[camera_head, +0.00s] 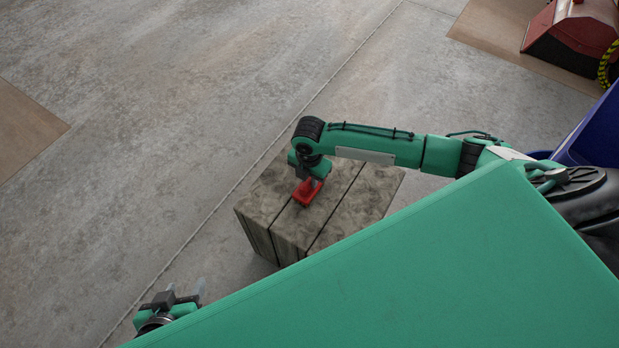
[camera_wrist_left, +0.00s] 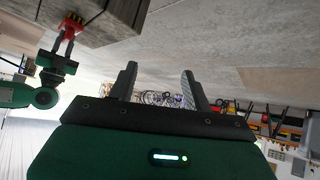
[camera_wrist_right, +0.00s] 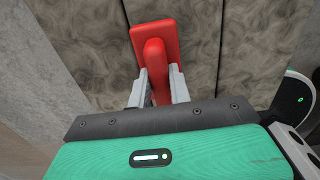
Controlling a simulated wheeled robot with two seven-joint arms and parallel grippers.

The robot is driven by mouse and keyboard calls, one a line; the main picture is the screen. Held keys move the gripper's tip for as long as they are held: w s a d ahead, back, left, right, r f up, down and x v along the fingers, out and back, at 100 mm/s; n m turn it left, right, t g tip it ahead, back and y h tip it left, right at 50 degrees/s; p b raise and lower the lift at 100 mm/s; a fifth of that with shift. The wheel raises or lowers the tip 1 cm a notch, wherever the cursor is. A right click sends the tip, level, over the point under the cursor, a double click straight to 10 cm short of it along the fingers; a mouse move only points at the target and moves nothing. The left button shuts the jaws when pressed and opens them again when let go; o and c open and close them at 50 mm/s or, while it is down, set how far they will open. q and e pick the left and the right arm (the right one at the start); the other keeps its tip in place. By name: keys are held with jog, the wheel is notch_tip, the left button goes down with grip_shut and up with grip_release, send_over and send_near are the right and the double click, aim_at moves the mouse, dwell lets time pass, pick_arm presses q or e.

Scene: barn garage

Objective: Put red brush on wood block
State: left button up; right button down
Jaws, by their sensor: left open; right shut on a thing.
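The red brush (camera_head: 307,192) is at the top of the wood block (camera_head: 272,218), near its middle. My right gripper (camera_head: 310,180) is shut on the brush's handle from above. In the right wrist view the brush (camera_wrist_right: 155,45) shows between the two fingers (camera_wrist_right: 155,88), with the grey wood planks (camera_wrist_right: 95,45) behind it. I cannot tell whether the brush touches the block. My left gripper (camera_head: 187,292) is open and empty, low at the left, apart from the block. The left wrist view shows its spread fingers (camera_wrist_left: 158,85) and the brush (camera_wrist_left: 72,27) at the block (camera_wrist_left: 100,15).
Bare concrete floor (camera_head: 180,100) lies left of and behind the block. A red machine (camera_head: 575,40) stands at the far right, and a blue container (camera_head: 592,135) is at the right edge. My green body hides the lower right.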

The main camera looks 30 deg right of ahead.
pick_arm(q)
jog(key=shift+a, duration=0.1)
pick_arm(e)
jog(key=c, duration=1.3)
grip_release()
jog(key=shift+f, duration=0.1)
jog(key=shift+r, duration=0.5)
notch_tip(320, 180, up, 11)
jog(key=p, duration=0.3)
jog(key=s+a+m+t+y, duration=0.35)
jog(key=s+a+m, duration=0.55)
jog(key=s+a, duration=0.35)
pick_arm(q)
jog(key=s+a+r+g+y, duration=0.1)
jog(key=s+a+g+y, duration=0.1)
jog(key=s+a+g, duration=0.2)
jog(key=shift+a+r+n, duration=0.25)
jog(key=shift+a+n, duration=0.05)
jog(key=shift+a, duration=0.5)
pick_arm(e)
jog(key=s+d+m, duration=0.3)
jog(key=m, duration=0.1)
jog(key=s+d+m+h, duration=0.1)
jog(key=s+d+m, duration=0.2)
jog(key=m, duration=0.1)
jog(key=s+d+m+t+h, duration=0.1)
jog(key=s+d+m, duration=0.2)
jog(key=m, duration=0.2)
jog(key=shift+s+d+r, duration=0.1)
jog(key=shift+s+r, duration=0.25)
